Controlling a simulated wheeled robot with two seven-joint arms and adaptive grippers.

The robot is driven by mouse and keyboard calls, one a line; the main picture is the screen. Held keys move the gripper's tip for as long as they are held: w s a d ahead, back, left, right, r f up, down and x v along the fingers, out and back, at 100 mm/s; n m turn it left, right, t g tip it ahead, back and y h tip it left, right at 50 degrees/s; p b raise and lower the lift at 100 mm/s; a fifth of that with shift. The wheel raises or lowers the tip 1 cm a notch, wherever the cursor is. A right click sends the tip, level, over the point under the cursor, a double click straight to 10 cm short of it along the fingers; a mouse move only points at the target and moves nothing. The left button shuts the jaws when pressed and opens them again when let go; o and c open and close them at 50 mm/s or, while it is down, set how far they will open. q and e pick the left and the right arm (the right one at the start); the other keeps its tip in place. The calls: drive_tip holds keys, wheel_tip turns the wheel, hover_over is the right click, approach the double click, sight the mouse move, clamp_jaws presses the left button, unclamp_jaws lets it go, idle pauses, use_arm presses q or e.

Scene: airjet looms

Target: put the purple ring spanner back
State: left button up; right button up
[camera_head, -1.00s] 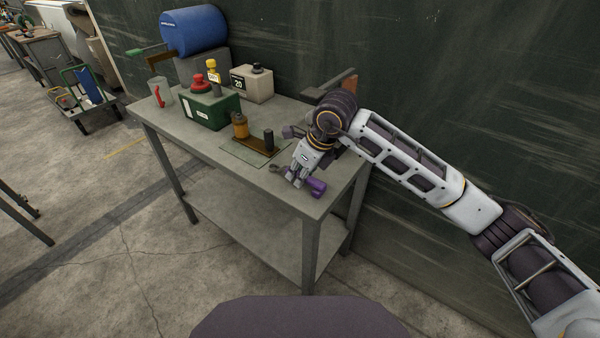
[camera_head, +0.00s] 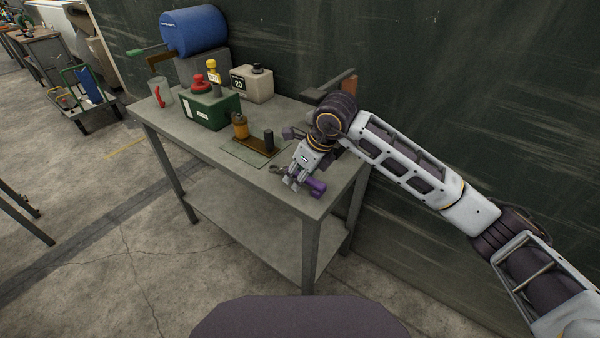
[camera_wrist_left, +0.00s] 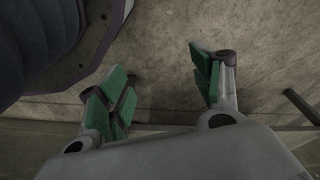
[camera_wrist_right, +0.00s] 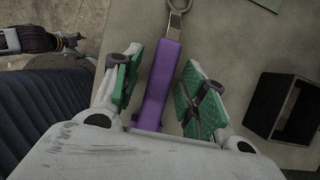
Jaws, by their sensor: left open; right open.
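The purple ring spanner (camera_head: 316,187) lies on the grey workbench near its front right corner. In the right wrist view its purple handle (camera_wrist_right: 161,82) runs between my fingers, with the metal ring end beyond them. My right gripper (camera_head: 293,184) is open, its green-padded fingers on either side of the handle with gaps to both; it also shows in the right wrist view (camera_wrist_right: 157,85). My left gripper (camera_wrist_left: 160,85) is open and empty over the concrete floor, and is not in the head view.
A dark open-topped square holder (camera_wrist_right: 295,107) stands right of the spanner in the right wrist view. A dark wall (camera_head: 450,90) stands behind.

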use_arm(q)
drive_tip(key=f, duration=0.1)
drive_tip(key=a+f+p, duration=0.1)
drive_tip(key=f, duration=0.1)
drive_tip(key=shift+s+a+f, duration=0.1)
drive_tip(key=shift+a+f, duration=0.1)
drive_tip(key=shift+f, duration=0.1)
use_arm(e)
drive_tip(key=v, duration=1.3)
drive_tip(key=shift+w+d+r, duration=0.2)
drive_tip(key=shift+d+r, duration=0.05)
drive_tip(key=shift+r, duration=0.15)
use_arm(q)
drive_tip(key=shift+s, duration=0.2)
